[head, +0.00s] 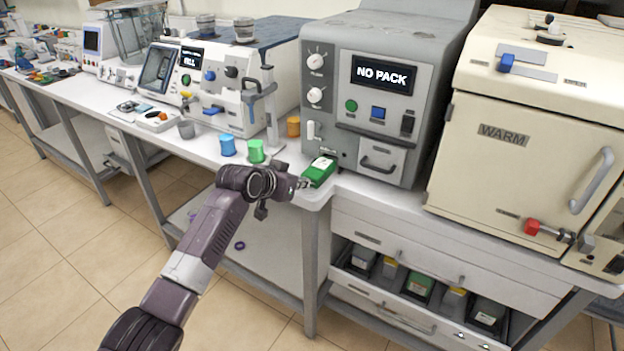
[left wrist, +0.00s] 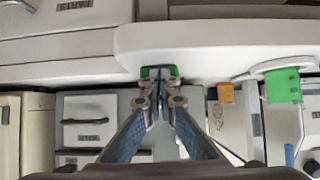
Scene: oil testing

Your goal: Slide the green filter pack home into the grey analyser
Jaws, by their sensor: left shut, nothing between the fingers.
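The green filter pack (head: 320,171), with a white label on top, lies flat at the lower left front of the grey analyser (head: 340,110). I cannot tell whether its far end is inside the analyser. The analyser's display reads NO PACK. My left gripper (head: 303,183) is shut and empty, with its fingertips at the pack's near end. In the left wrist view, the closed fingertips (left wrist: 158,77) are right at the green pack (left wrist: 147,72) and hide most of it. I cannot tell whether they touch it. My right gripper is not in view.
A cream oven marked WARM (head: 520,160) stands at the right. An open drawer (head: 345,262) below holds several packs. The bench's front edge is close beneath the gripper.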

